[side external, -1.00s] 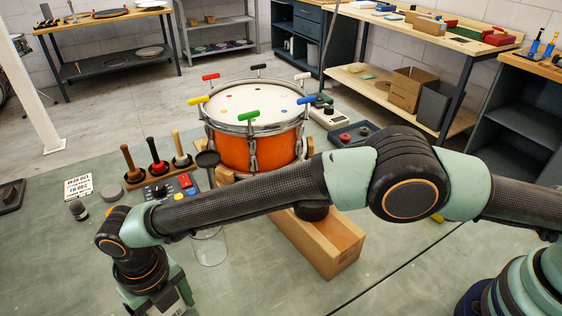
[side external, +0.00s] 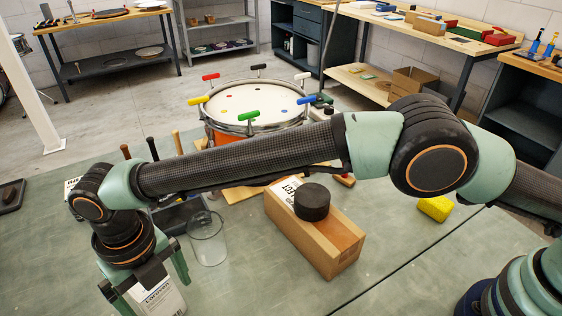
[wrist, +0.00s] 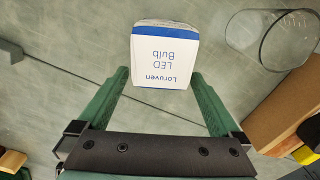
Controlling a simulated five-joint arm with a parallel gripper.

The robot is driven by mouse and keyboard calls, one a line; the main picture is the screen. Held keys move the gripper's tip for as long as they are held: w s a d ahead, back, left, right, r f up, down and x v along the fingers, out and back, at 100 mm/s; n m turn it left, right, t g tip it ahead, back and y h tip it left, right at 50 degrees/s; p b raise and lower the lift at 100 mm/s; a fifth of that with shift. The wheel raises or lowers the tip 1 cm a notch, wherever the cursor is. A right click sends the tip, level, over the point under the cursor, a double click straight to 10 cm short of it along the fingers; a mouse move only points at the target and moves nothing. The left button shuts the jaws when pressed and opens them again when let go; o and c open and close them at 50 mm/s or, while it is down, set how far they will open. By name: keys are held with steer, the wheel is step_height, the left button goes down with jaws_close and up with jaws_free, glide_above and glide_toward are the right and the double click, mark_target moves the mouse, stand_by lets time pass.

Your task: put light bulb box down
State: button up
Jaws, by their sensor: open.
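The light bulb box (side external: 165,300) is white with a blue stripe and stands at the lower left of the side view, partly cut off by the frame edge. In the wrist view the box (wrist: 165,50) shows upside-down "Loruven LED Bulb" lettering. My gripper (side external: 150,288) is open above and around it. In the wrist view the fingers of my gripper (wrist: 160,80) spread wide to either side, with visible gaps between them and the box. The underside of the box and its contact with the bench are hidden.
A clear glass cylinder (side external: 208,245) stands just right of the gripper. A long brown carton (side external: 335,245) with a black puck (side external: 312,202) on top lies further right. The drum (side external: 255,103) and a yellow block (side external: 435,208) are behind. The green bench front is mostly bare.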

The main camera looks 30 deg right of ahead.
step_height(320, 180, up, 5)
steer(key=shift+r, duration=0.1)
steer(key=shift+w+d+r, duration=0.1)
steer(key=shift+w+r, duration=0.05)
steer(key=shift+r, duration=0.15)
steer(key=w+d+r+m+t, duration=0.1)
steer(key=w+d+r+m, duration=0.2)
steer(key=d+r+m, duration=0.4)
steer(key=w+d+r+m+t+y, duration=0.1)
steer(key=w+d+r+m, duration=0.15)
steer(key=d+m, duration=0.55)
steer(key=w+d+r+m, duration=0.3)
steer(key=d+r+m, duration=0.15)
steer(key=d, duration=0.55)
steer(key=s+d+m+t, duration=0.1)
steer(key=s+d+m, duration=0.3)
steer(key=d+m, duration=0.3)
steer(key=s+d+f+m+t, duration=0.1)
steer(key=s+d+m, duration=0.3)
steer(key=d+m, duration=0.3)
steer(key=s+d+f+m+t+h, duration=0.1)
steer(key=s+d+m, duration=0.3)
steer(key=d+m, duration=0.3)
steer(key=shift+d+f+t, duration=0.25)
steer(key=shift+d+t, duration=0.05)
steer(key=shift+d, duration=0.6)
